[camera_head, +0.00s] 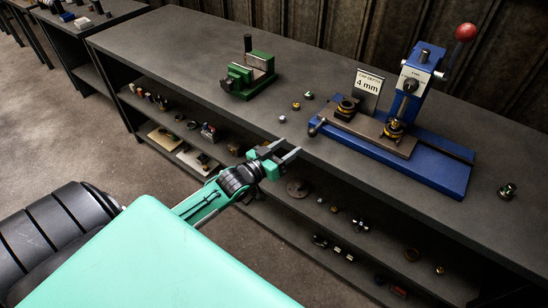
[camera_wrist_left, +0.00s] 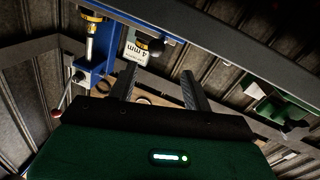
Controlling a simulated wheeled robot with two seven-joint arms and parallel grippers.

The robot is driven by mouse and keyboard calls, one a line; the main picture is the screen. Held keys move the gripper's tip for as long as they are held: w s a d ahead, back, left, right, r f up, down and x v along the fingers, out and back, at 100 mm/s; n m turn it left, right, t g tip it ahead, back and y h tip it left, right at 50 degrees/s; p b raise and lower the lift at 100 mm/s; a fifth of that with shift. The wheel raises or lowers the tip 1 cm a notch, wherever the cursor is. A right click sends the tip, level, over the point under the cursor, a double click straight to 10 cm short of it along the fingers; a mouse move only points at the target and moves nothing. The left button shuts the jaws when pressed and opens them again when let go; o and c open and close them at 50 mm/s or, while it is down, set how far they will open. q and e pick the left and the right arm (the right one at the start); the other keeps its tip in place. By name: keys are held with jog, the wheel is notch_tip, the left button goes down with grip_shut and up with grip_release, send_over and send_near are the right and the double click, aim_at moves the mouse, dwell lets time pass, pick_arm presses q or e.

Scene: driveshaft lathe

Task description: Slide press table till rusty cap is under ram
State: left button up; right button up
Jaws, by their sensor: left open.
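The blue press (camera_head: 430,165) stands on the right of the bench, with its ram (camera_head: 409,86) pointing down and a red-ball lever (camera_head: 466,32). Its brown-grey sliding table (camera_head: 372,134) carries two dark round holders. The left holder (camera_head: 346,108) is beside the "4 mm" sign; the right holder (camera_head: 395,130) sits about below the ram. I cannot tell which holds the rusty cap. A small round knob (camera_head: 313,131) is at the table's left end. My left gripper (camera_head: 290,149) is open and empty at the bench's front edge, left of the knob and apart from it.
A green vise (camera_head: 248,75) stands on the bench left of the press. Small caps (camera_head: 296,106) lie between them, and another part (camera_head: 507,191) lies right of the press. Loose parts fill the shelf (camera_head: 335,209) below. The left part of the bench top is clear.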

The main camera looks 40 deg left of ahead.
pick_arm(q)
jog(key=v, duration=0.4)
jog(key=shift+s+a, duration=0.15)
jog(key=shift+s, duration=0.2)
pick_arm(e)
jog(key=shift+s+a+f, duration=0.1)
jog(key=shift+s+a, duration=0.05)
jog(key=shift+a, duration=0.65)
